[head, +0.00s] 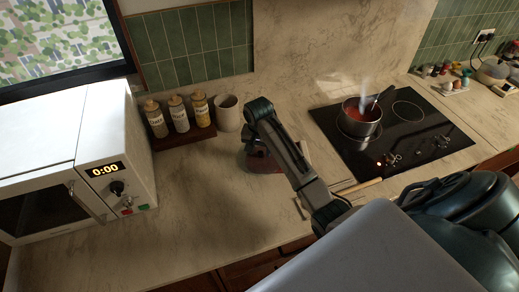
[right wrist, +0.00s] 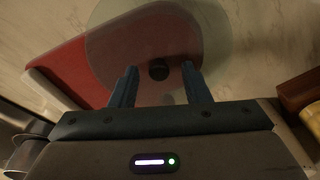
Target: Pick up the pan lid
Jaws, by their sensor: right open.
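The pan lid (right wrist: 205,30) is a round, see-through disc with a dark knob (right wrist: 158,70) at its middle, seen in the right wrist view. It lies partly over a red, pale-edged flat item (right wrist: 75,72). In the head view the lid (head: 262,163) is a reddish patch on the counter, largely hidden by my right arm. My right gripper (right wrist: 159,74) is open, with its two fingers on either side of the knob in the picture. I cannot tell whether they touch it. My left gripper is in neither view.
A wooden rack (head: 184,138) with three jars and a cream mug (head: 228,112) stand behind. A white microwave (head: 125,150) is at left. A pot of red sauce (head: 361,117) steams on the black hob (head: 425,140). Front-left counter (head: 190,220) is clear.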

